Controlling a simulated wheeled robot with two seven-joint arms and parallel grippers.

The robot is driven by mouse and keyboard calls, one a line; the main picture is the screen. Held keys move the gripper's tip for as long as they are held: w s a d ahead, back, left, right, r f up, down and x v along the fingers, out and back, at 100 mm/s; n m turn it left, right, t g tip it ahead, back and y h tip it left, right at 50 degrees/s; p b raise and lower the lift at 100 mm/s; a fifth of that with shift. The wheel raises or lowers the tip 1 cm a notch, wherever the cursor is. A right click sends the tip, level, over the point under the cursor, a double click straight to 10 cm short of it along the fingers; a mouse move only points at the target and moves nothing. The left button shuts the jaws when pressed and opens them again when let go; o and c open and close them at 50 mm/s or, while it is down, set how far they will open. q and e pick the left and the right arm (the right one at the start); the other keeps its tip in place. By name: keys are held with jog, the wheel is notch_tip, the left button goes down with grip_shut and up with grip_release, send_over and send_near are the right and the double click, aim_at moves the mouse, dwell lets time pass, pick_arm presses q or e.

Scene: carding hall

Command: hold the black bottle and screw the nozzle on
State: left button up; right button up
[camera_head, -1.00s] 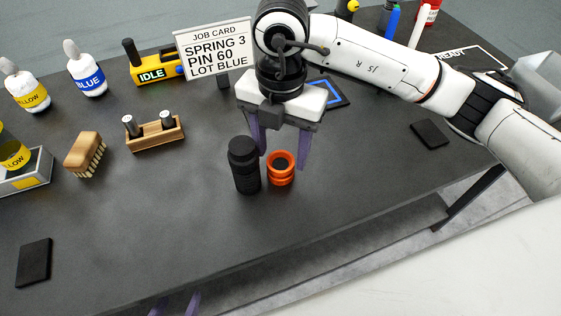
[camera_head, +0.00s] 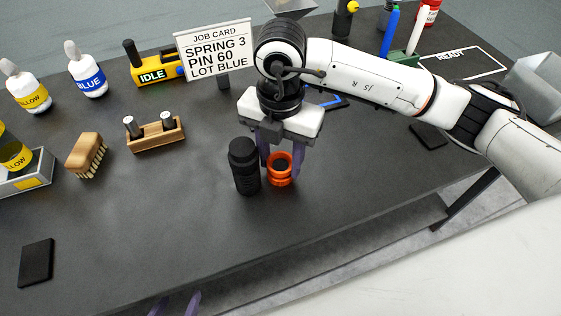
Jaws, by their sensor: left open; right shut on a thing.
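The black bottle (camera_head: 244,168) stands upright on the dark table near the middle. Right beside it, on its right, is a round orange ringed piece (camera_head: 281,178) with a dark centre. It is the only thing here that could be the nozzle, but I cannot tell for sure. My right gripper (camera_head: 282,170) points down, with its purple fingers shut on the orange piece, one on each side. My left gripper (camera_head: 175,304) shows only as two purple fingertips at the bottom edge. They are apart and empty, below the table's front edge.
A wooden block with two pins (camera_head: 155,141), a brush (camera_head: 86,155) and labelled bottles (camera_head: 88,80) stand to the left. A job card (camera_head: 216,54) is behind. A black pad (camera_head: 36,262) lies front left. The table is clear before the bottle.

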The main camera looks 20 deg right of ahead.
aim_at(285, 159)
jog(key=shift+r, duration=0.1)
notch_tip(285, 159, up, 18)
dwell(0.5)
jog(key=d+f+m, duration=0.4)
jog(key=f+m, duration=0.1)
jog(key=m, duration=0.8)
jog(key=d+f+m, duration=0.4)
jog(key=f+m, duration=0.1)
jog(key=m, duration=0.9)
jog(key=shift+w+m, duration=0.3)
jog(key=shift+w, duration=0.05)
